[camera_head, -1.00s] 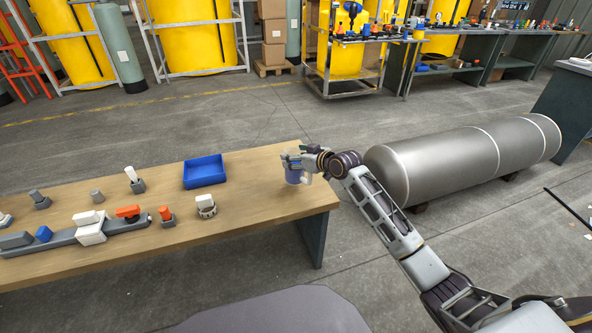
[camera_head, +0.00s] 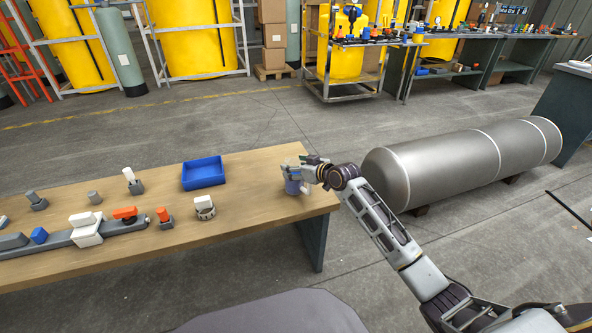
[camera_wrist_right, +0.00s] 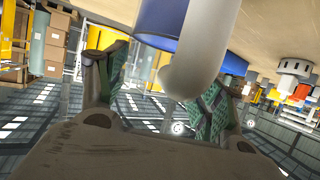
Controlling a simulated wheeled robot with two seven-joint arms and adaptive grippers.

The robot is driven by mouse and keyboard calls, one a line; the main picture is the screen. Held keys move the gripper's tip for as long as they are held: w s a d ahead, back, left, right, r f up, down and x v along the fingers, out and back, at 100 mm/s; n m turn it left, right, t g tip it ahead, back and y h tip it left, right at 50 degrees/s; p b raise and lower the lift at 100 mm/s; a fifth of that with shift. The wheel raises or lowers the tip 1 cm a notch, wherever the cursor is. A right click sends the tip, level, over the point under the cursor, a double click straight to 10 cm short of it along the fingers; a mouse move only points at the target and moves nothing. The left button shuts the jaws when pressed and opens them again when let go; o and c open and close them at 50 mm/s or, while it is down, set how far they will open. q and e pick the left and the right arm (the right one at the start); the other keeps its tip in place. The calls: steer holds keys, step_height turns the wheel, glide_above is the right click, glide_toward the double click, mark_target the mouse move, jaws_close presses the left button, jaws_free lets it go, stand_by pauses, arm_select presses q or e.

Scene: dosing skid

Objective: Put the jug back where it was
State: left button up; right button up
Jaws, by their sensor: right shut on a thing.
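The jug (camera_head: 292,187) is blue-purple with a pale handle and stands upright at the right end of the wooden table. My right gripper (camera_head: 293,171) is at the jug, shut on its handle, and partly covers it from above. In the right wrist view the jug (camera_wrist_right: 157,30) is close, and its pale curved handle lies between the two green-padded fingers of the right gripper (camera_wrist_right: 165,92). I cannot tell whether the jug's base touches the table. My left gripper is not in view.
A blue tray (camera_head: 204,173) lies left of the jug. A white cylindrical part (camera_head: 204,208), an orange-topped part (camera_head: 165,218) and several fittings stand farther left. The tabletop (camera_head: 250,190) around the jug is bare. A grey tank (camera_head: 460,165) lies on the floor at right.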

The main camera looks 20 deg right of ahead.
steer(key=shift+f, duration=0.1)
stand_by(0.4)
steer(key=o, duration=1.5)
steer(key=shift+f, duration=0.1)
steer(key=shift+c, duration=0.2)
steer(key=p+v, duration=0.2)
steer(key=v, duration=0.4)
steer(key=shift+s+r, duration=0.1)
steer(key=shift+r, duration=0.15)
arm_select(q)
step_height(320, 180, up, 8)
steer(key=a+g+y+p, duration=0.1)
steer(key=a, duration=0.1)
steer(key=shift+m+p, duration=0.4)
arm_select(e)
steer(key=v, duration=0.5)
steer(key=shift+s+d+r, duration=0.15)
steer(key=shift+s, duration=0.15)
